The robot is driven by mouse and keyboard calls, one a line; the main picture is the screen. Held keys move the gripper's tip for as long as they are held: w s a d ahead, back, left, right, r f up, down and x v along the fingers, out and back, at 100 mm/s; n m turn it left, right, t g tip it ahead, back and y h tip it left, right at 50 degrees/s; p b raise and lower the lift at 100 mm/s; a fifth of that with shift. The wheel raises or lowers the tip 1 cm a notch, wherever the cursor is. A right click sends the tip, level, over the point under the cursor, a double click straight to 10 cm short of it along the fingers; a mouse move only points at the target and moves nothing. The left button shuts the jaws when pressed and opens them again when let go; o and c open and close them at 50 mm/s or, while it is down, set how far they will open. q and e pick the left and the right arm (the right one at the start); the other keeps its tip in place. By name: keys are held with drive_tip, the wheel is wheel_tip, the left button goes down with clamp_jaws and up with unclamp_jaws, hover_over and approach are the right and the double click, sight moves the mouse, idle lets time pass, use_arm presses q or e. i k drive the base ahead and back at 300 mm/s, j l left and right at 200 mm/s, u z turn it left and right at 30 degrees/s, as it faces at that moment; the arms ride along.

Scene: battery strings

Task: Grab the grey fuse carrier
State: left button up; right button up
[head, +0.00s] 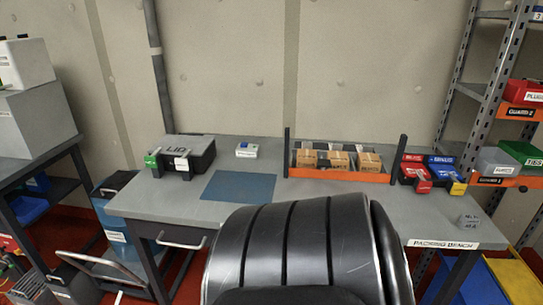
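A blue mat (238,187) lies on the bench, beside a dark box with a grey lid (188,151). An orange tray (340,174) holds several cartons. Red and blue bins (416,178) stand right of it. A metal shelf rack (490,100) rises at the right.

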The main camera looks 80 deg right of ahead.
sight(466, 222)
drive_tip(key=z, duration=3.2)
drive_tip(key=i+l+z, duration=0.1)
drive_tip(key=l+z, duration=0.25)
drive_tip(key=i+l+z, duration=0.15)
drive_tip(key=z, duration=0.2)
